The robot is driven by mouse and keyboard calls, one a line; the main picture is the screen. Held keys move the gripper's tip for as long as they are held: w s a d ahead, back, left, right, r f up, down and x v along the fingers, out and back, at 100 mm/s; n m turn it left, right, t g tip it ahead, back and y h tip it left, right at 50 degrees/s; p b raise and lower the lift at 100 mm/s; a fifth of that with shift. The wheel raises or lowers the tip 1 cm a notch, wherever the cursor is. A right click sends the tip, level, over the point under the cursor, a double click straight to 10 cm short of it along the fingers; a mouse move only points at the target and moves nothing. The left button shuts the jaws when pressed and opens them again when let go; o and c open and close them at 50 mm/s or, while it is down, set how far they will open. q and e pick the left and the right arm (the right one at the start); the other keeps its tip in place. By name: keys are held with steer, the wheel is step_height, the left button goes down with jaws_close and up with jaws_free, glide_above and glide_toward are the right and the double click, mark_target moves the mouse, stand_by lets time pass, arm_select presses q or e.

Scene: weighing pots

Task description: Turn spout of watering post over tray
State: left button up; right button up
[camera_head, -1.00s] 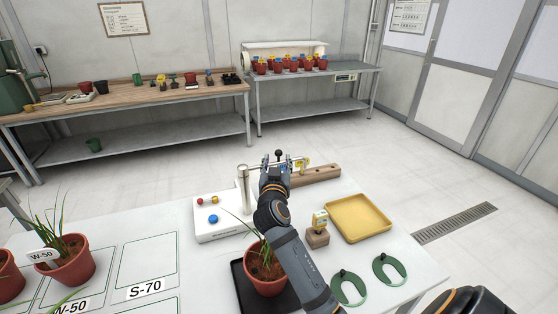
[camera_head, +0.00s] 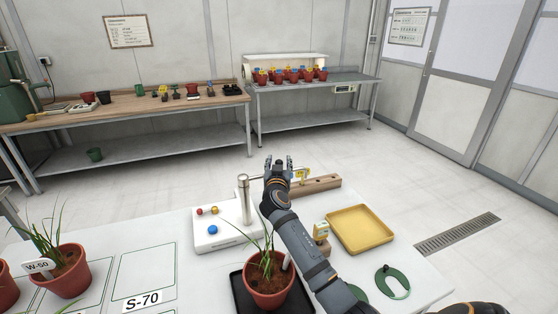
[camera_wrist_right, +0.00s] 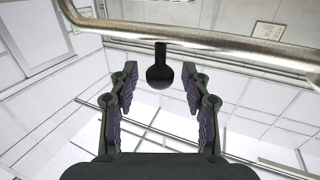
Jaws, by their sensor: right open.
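The watering post (camera_head: 245,203) is a silver upright on a white base, and its thin spout (camera_head: 262,178) reaches to the right behind my right gripper. The spout crosses the top of the right wrist view as a metal pipe (camera_wrist_right: 210,36), with a black ball knob (camera_wrist_right: 160,74) attached to it. My right gripper (camera_head: 278,164) is open, with the knob between its fingers and a gap on each side. A black tray (camera_head: 238,294) lies under a potted plant (camera_head: 268,283) in front of the post. A yellow tray (camera_head: 360,230) is empty at the right. My left gripper is out of view.
The white base (camera_head: 220,242) has red, yellow and blue knobs. A wooden block (camera_head: 316,187) lies behind the gripper, and a small tagged block (camera_head: 321,233) stands near the yellow tray. The S-70 square (camera_head: 148,270) is bare.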

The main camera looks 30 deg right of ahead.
steer(key=shift+w+d, duration=0.1)
steer(key=shift+d, duration=0.05)
jaws_close()
